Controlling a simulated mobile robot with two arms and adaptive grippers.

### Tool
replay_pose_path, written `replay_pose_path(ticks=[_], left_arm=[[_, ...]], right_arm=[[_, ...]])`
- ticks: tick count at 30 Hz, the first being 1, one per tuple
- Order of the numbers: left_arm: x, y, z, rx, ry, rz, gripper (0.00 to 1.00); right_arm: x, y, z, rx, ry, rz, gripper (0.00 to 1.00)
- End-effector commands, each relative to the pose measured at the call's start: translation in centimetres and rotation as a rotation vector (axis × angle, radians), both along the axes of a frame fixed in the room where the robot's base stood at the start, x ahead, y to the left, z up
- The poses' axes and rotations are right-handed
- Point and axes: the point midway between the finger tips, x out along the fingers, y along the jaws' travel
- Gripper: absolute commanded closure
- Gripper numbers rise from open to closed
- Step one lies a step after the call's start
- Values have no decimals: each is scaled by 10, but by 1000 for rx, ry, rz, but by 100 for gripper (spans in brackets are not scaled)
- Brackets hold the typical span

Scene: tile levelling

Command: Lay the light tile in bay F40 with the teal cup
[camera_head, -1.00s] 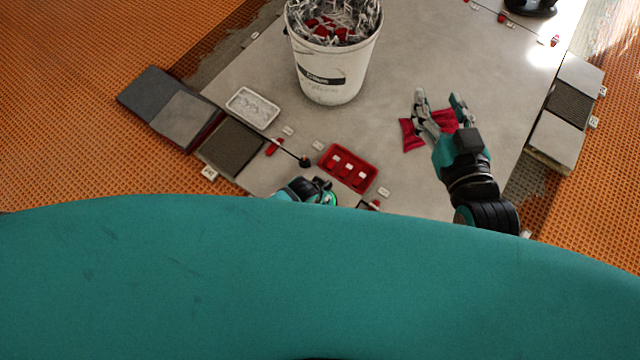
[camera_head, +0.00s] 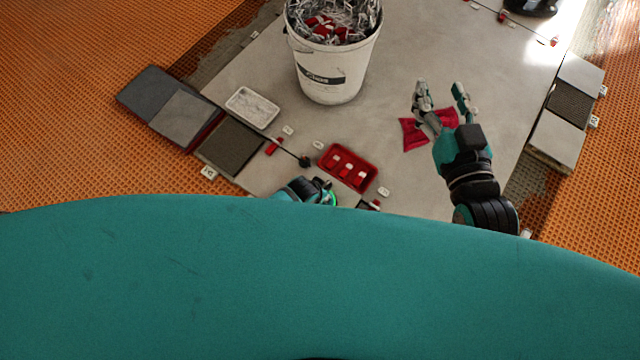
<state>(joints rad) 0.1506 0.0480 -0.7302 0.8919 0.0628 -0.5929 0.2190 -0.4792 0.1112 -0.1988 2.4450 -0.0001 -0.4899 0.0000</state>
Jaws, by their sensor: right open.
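My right gripper (camera_head: 439,92) is open above the grey slab, its fingers reaching over a red bow-shaped piece (camera_head: 413,135); nothing shows between its fingertips. My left gripper (camera_head: 322,187) is mostly hidden behind my teal body, so its jaws cannot be read. A small green rim beside it may be part of the teal cup, but I cannot tell. Light grey tiles lie on the right, a near one (camera_head: 555,138) and a far one (camera_head: 580,74). A grey tile (camera_head: 186,117) and a darker tile (camera_head: 153,88) lie on the left. No F40 label is readable.
A white bucket (camera_head: 335,78) of clips and red wedges stands mid-slab. A red tray (camera_head: 348,167) with several pieces, a white tray (camera_head: 252,107) and a black-headed tool (camera_head: 304,161) lie nearer. A black object (camera_head: 531,7) sits far right. The slab (camera_head: 440,45) right of the bucket is clear.

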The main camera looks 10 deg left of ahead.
Motion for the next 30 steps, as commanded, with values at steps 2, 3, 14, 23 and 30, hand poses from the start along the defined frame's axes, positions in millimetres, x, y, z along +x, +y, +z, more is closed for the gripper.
replay_pose_path(ticks=[2, 3, 14, 23, 30], left_arm=[[2, -2, 1, -4, -5, 0, 100], [2, -2, 1, -4, -5, 0, 100], [3, -2, -2, -4, -6, 0, 100], [3, -2, -4, -4, -6, -1, 100], [3, -2, -6, -4, -6, -1, 100]], right_arm=[[1, 1, 2, 3, -12, 1, 51], [1, 1, 3, 4, -18, 1, 51], [2, 3, 14, 20, -76, 4, 51], [3, 5, 23, 33, -127, 8, 51], [3, 6, 31, 44, -166, 12, 51]])
